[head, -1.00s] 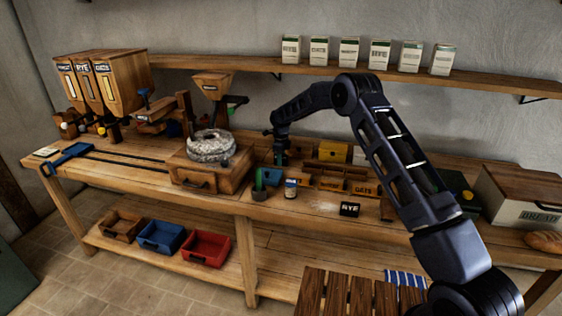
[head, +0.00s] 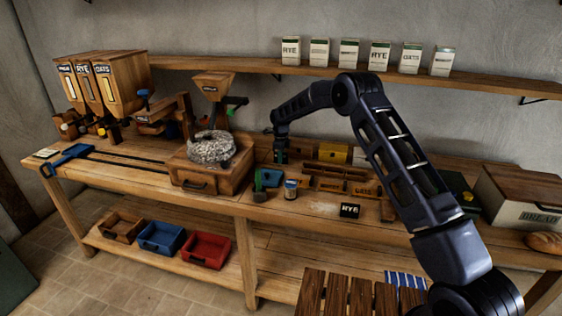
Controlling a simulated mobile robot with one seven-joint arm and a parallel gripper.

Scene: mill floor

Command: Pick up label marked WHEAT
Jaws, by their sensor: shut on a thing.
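My gripper (head: 281,158) points down at the back of the bench, right of the millstone and by the blue bin. It is small and dark in this view. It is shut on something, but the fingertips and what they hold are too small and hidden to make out. I cannot pick out a label that clearly reads WHEAT. A dark label marked RYE (head: 349,210) stands at the bench's front. A wooden rack (head: 343,174) with small name plates stands behind it, partly covered by my arm; one plate reads OATS (head: 364,190).
The millstone (head: 211,149) sits on a wooden drawer box. A blue bin (head: 269,176), a green item (head: 258,186) and a small jar (head: 291,189) stand close to the gripper. A bread box (head: 522,208) is at right. Several packets line the wall shelf (head: 259,64).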

